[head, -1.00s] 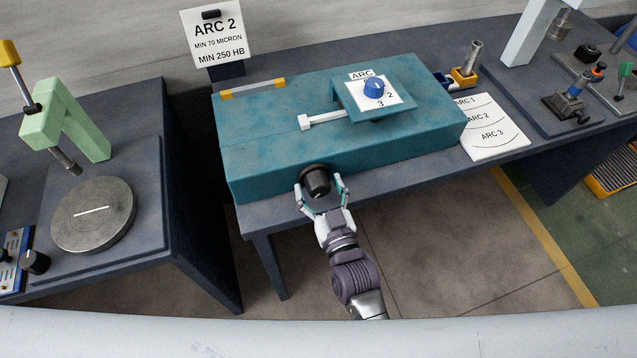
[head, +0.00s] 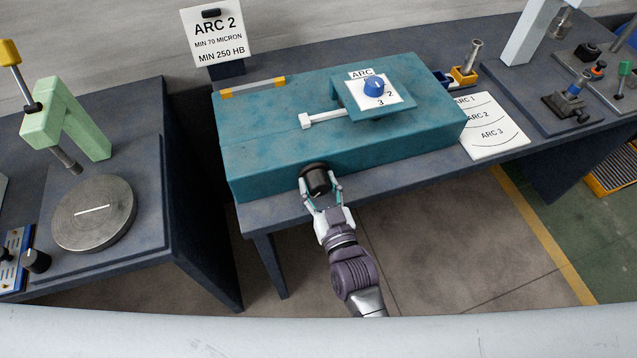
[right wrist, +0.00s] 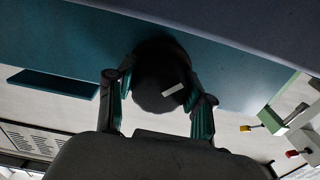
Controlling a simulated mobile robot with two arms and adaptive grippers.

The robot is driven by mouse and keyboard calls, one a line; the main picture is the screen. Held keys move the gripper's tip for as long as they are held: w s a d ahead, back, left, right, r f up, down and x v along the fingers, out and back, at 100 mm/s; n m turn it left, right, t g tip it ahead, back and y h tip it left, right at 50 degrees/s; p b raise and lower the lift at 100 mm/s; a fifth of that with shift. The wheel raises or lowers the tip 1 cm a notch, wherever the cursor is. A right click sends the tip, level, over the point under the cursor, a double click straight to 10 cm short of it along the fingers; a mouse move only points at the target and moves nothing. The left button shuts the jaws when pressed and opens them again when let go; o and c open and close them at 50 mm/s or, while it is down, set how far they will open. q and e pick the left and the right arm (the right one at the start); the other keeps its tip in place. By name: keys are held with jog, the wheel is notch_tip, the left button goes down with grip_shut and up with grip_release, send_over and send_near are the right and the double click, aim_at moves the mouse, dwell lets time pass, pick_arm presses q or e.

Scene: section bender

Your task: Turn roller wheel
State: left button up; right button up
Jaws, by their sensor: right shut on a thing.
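The roller wheel is a black round knob (head: 315,178) on the front face of the teal section bender (head: 270,160). My right gripper (head: 321,193) is shut on the knob, one finger on each side of it. In the right wrist view the dark knob (right wrist: 162,78) sits between the two fingers (right wrist: 158,100), and a short white mark shows on its face. The blue dial (head: 374,86) on top of the bender stands on a plate marked ARC with numbers. My left gripper is not in view.
An ARC 2 sign (head: 217,35) stands behind the bender. A sheet with arc curves (head: 492,128) lies to its right. A bench with a round metal disc (head: 94,213) is at the left. Open floor (head: 430,240) lies in front of the bender's table.

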jog(key=m+p, duration=0.1)
jog(key=m, duration=0.3)
jog(key=shift+r, duration=0.1)
jog(key=m+p, duration=0.1)
jog(key=m, duration=0.3)
jog(key=shift+a+m, duration=0.1)
jog(key=shift+m, duration=0.3)
jog(key=m, duration=0.4)
jog(key=shift+m, duration=0.3)
jog(key=m+b, duration=0.1)
jog(key=m, duration=0.4)
jog(key=shift+m, duration=0.4)
